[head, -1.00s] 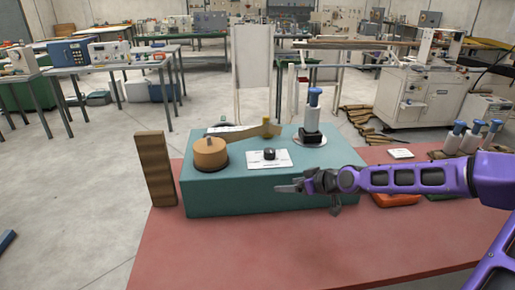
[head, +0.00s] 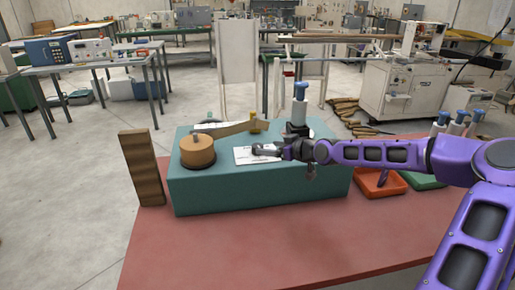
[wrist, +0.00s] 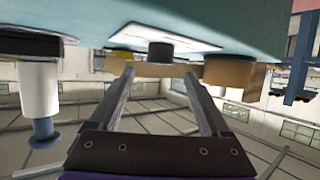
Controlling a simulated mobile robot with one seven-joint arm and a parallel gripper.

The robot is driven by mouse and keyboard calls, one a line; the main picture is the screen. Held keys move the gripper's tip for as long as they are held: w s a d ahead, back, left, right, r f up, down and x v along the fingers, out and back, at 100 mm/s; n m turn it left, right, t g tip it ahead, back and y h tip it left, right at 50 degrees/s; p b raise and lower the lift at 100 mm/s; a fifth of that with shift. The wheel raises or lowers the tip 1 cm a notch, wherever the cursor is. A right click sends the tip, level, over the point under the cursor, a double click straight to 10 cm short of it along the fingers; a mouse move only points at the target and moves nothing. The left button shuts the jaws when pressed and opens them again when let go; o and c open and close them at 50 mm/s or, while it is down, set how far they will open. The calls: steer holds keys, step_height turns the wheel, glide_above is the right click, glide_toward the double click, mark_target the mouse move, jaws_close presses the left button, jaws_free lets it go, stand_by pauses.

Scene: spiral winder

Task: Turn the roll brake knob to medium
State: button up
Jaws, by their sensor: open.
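The dark roll brake knob (wrist: 160,50) stands on a white label plate (head: 242,155) on top of the teal block (head: 262,188). My gripper (head: 264,150) is at the plate, low over the block, and largely hides the knob in the head view. In the wrist view, which looks inverted, my open gripper (wrist: 159,74) has its two fingers spread. The knob shows in the gap between them, a little beyond the tips. I see no contact with it. The knob's pointer and the plate's markings cannot be read.
A round wooden roll (head: 197,151) with a wooden arm (head: 230,129) sits left of the plate. A blue-topped white post (head: 300,107) stands behind my wrist. A brown upright board (head: 142,167) stands at the left. A red tray (head: 381,185) lies right of the block.

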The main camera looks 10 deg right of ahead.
mark_target(257, 146)
steer(key=x, duration=0.7)
steer(key=shift+w+a+f, duration=0.1)
steer(key=shift+w, duration=0.15)
steer(key=shift+c, duration=0.2)
jaws_close()
steer(key=shift+s+a+f+m+h+b, duration=0.15)
steer(key=shift+a+f+m+h+b, duration=0.2)
steer(key=shift+b, duration=0.55)
steer(key=m+h+b, duration=0.1)
steer(key=b, duration=0.1)
steer(key=h+b, duration=0.1)
steer(key=b, duration=0.1)
steer(key=shift+f+m+t, duration=0.3)
steer(key=shift+m+t, duration=0.05)
steer(key=shift+t, duration=0.05)
steer(key=shift+d+r+m+t+h+b, duration=0.2)
steer(key=shift+r+m+t+h+b, duration=0.2)
steer(key=shift+b, duration=0.3)
